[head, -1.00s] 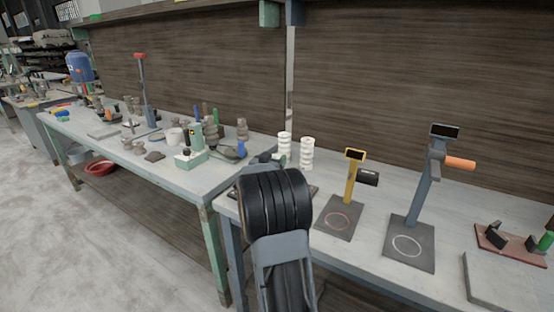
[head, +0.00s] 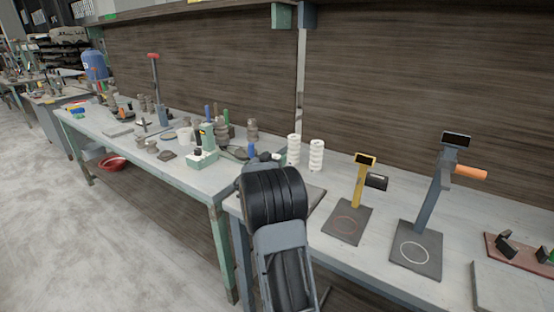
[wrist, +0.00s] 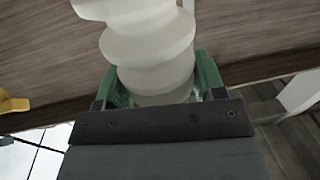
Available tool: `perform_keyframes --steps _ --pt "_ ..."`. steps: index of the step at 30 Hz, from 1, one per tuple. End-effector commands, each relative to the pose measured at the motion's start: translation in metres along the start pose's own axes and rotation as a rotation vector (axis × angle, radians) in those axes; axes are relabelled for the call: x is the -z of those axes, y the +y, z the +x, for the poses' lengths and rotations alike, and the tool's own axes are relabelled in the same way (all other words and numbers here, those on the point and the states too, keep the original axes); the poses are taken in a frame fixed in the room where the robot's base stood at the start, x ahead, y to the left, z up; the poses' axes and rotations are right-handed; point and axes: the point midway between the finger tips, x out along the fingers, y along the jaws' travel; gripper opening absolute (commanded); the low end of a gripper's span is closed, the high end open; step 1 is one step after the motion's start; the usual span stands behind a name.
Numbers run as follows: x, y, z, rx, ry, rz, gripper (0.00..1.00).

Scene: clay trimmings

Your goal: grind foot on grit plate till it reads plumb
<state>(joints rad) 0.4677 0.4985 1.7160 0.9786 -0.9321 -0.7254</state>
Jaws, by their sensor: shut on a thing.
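In the wrist view my gripper (wrist: 160,95) has its green fingers shut on a white ribbed piece (wrist: 150,45). Its upper part runs out of the frame, and its lower end is hidden between the jaws. In the head view my arm hides the jaws. Two white ribbed columns (head: 316,156) stand on the bench just beyond my arm. A yellow post gauge (head: 359,185) stands on a base with a red ring. A taller blue-grey gauge (head: 434,195) has a white ring and an orange handle. Both displays look dark.
A grey slab (head: 512,290) lies at the near right, below a red-brown fixture (head: 520,252). The floor (head: 60,220) at left is clear.

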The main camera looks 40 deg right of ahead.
Motion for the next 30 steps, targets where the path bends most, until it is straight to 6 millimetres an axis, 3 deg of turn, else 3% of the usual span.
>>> perform_keyframes --steps 14,30 --pt "0.005 -0.001 0.000 0.000 0.002 0.001 0.00" --pt "0.047 -0.001 0.000 -0.001 0.004 0.003 0.00"
